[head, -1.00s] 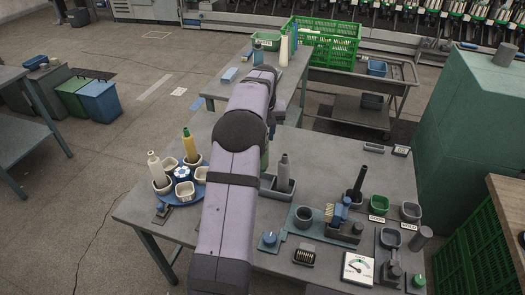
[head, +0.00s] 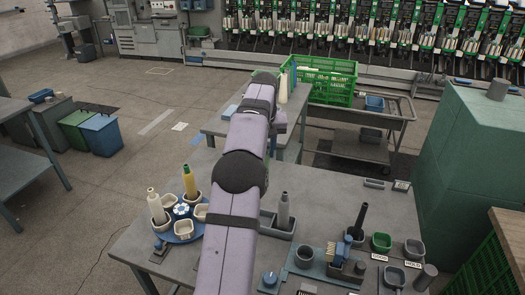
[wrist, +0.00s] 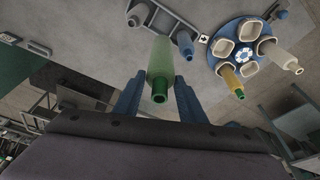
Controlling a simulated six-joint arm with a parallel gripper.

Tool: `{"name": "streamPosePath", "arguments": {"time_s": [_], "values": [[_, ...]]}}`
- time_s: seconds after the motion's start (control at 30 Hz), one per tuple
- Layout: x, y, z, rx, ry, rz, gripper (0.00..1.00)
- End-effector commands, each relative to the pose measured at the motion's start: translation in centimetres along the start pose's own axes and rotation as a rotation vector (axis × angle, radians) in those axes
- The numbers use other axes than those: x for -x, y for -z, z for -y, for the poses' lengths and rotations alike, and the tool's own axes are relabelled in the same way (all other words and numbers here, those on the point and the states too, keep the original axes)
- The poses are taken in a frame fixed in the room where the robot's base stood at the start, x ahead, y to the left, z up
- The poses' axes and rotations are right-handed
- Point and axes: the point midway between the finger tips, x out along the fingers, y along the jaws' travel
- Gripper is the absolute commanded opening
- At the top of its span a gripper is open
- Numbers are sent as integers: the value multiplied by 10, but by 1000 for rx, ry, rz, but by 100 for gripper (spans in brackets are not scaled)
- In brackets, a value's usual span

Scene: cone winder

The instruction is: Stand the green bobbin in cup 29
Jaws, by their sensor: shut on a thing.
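My gripper (wrist: 158,88) has its two blue fingers shut on the pale green bobbin (wrist: 160,62), whose darker green end faces the wrist camera. In the head view my arm hides both the gripper and the bobbin. A round blue plate (head: 181,238) with several pale cups stands on the bench left of my arm. One cup holds a cream bobbin (head: 156,205), another a yellow bobbin (head: 190,182) with a green end. Other cups there are empty, such as this one (wrist: 225,47). I can read no number 29 on any cup.
A grey bobbin (head: 283,210) stands in a grey tray right of my arm. Farther right are a dark upright spindle (head: 360,218), a green cup (head: 381,242) and grey cups. A green crate (head: 328,82) sits behind. A tall green cabinet (head: 478,150) bounds the right.

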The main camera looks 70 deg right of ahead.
Motion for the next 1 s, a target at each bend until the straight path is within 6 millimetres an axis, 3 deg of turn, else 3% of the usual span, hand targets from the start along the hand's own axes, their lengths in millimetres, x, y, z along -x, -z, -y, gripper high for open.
{"name": "streamPosePath", "arguments": {"time_s": [0.7, 1.0], "values": [[47, 13, 0, 0, 0, -2, 17], [53, 15, 0, 0, 0, -1, 17]]}}
